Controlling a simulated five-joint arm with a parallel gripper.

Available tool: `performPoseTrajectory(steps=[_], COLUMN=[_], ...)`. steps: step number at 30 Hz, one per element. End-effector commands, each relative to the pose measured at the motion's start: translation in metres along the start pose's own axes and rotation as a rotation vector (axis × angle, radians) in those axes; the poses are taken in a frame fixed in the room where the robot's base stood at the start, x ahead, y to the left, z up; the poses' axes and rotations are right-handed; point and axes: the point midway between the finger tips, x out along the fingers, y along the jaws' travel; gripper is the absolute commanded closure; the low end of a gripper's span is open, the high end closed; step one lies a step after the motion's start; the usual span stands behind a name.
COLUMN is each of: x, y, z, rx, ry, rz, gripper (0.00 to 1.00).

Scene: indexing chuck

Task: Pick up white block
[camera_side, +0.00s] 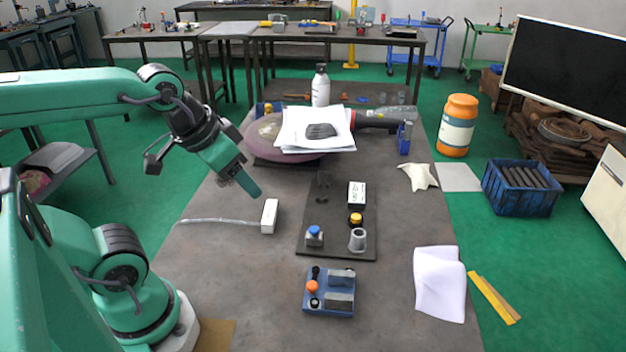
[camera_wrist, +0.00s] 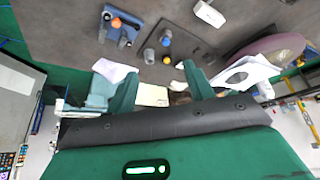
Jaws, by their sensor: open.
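Two white block-like things show in the side view. One is a plain white block (camera_side: 269,216) with a thin pale cable, lying on the table left of the dark plate; it also shows at the top of the wrist view (camera_wrist: 209,13). The other is a small white block with black markings (camera_side: 357,194) on the dark plate (camera_side: 312,251). My gripper (camera_side: 254,192) is above the table, up and left of the plain block, apart from both and tilted downward. In the wrist view its two fingers stand apart (camera_wrist: 160,88), with nothing held between them.
A blue tray of fittings (camera_side: 315,310) is at the front. A blue-capped part (camera_side: 314,236) and a grey cup (camera_side: 357,240) stand on the plate. Papers (camera_side: 314,128), a purple disc (camera_side: 262,146) and a white bottle (camera_side: 321,86) are behind. White cloth (camera_side: 439,284) lies right.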

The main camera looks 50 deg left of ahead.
Motion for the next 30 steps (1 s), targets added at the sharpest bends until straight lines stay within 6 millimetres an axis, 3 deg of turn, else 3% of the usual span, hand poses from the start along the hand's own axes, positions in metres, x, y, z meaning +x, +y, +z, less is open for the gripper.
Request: performPoseTrajectory(steps=[11, 21, 30], x=[0.023, 0.068, 0.116], y=[-0.017, -0.050, -0.084], z=[-0.023, -0.048, -0.059], rx=[-0.138, -0.344, -0.528], ry=[-0.085, -0.200, -0.299], rz=[-0.033, -0.083, -0.129], gripper=[0.47, 0.47, 0.47])
